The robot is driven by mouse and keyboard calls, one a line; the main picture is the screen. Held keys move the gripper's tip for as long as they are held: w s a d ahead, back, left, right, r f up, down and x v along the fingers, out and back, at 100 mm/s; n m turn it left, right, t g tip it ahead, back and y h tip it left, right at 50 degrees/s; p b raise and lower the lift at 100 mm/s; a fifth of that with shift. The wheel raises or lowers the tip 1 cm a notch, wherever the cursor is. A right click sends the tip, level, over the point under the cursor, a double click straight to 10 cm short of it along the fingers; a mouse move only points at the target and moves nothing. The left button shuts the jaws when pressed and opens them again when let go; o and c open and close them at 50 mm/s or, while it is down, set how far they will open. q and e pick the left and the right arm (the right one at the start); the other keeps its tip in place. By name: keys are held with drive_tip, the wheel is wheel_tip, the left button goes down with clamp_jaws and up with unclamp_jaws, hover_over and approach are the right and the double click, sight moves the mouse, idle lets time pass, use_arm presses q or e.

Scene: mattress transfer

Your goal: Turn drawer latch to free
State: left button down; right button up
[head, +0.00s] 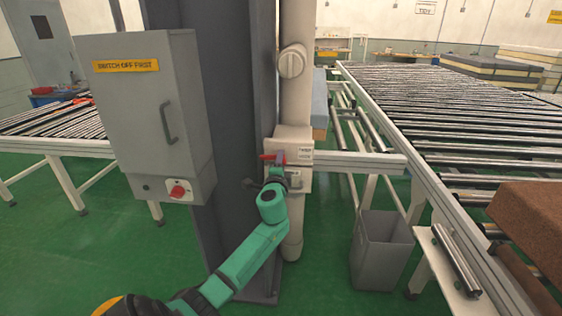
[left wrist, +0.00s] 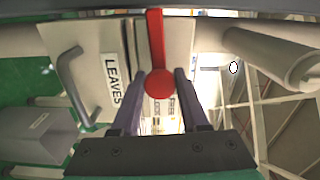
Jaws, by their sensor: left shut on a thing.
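The drawer latch is a red bar with a round knob (left wrist: 158,84); it also shows as a small red piece in the head view (head: 267,157). It is on the front of a pale box (head: 290,140) fixed to a pipe beside the dark column. The drawer (left wrist: 90,75) has a grey handle and a "LEAVES" label. My left gripper (head: 273,180) is at the box front. In the left wrist view its two dark fingers (left wrist: 159,76) are on either side of the knob, shut on the latch. Small labels behind the fingers are partly hidden. My right gripper is not in view.
A grey switch box (head: 145,95) labelled "SWITCH OFF FIRST" with a red knob hangs left of the dark column (head: 225,120). A grey bin (head: 382,250) stands on the green floor at the right. A roller conveyor (head: 440,100) with a brown block (head: 535,225) runs along the right.

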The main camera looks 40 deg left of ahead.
use_arm(q)
drive_tip(key=shift+f+m, duration=0.1)
drive_tip(key=shift+m, duration=0.5)
drive_tip(key=shift+c, duration=2.1)
unclamp_jaws()
drive_tip(key=b+v, duration=0.1)
drive_tip(key=v, duration=1.3)
drive_tip(key=shift+s+d+b, duration=0.2)
drive_tip(key=shift+d+b, duration=0.05)
drive_tip(key=shift+b, duration=0.15)
